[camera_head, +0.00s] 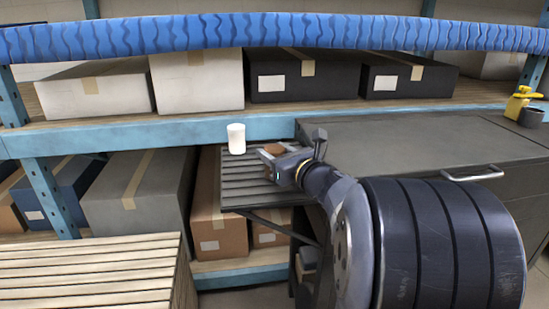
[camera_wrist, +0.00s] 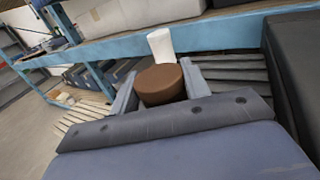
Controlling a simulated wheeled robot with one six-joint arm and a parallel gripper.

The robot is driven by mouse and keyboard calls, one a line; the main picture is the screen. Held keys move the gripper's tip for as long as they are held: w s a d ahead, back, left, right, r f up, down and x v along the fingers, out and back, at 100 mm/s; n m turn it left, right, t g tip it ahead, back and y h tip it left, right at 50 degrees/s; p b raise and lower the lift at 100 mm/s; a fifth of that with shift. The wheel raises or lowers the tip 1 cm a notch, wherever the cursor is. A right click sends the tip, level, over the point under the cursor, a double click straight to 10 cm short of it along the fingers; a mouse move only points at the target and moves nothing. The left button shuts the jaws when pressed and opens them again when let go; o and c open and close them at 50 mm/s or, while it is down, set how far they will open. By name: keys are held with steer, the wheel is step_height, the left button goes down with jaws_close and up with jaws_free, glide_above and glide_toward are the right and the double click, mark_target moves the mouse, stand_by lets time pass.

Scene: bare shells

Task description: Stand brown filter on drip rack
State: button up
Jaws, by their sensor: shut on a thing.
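The brown filter (camera_wrist: 160,84) is a short brown cylinder between the two fingers of my gripper (camera_wrist: 158,88), which is shut on it. In the head view the brown filter (camera_head: 274,149) shows only in part at the tip of my gripper (camera_head: 273,156). The drip rack (camera_head: 236,182) is a dark slatted shelf at the left end of a grey cabinet top. My gripper is over the rack's right part; I cannot tell whether the filter touches the slats. A white cylinder (camera_head: 236,139) stands upright at the rack's back left, also seen beyond the filter in the wrist view (camera_wrist: 161,45).
The grey cabinet top (camera_head: 400,138) is right of the rack. A blue shelf beam (camera_head: 180,133) runs behind it, with several boxes above. A yellow pump bottle (camera_head: 518,103) and dark cup (camera_head: 531,117) stand far right. A slatted wooden stack (camera_head: 90,270) is at lower left.

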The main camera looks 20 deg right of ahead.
steer(key=shift+f, duration=0.15)
steer(key=o, duration=1)
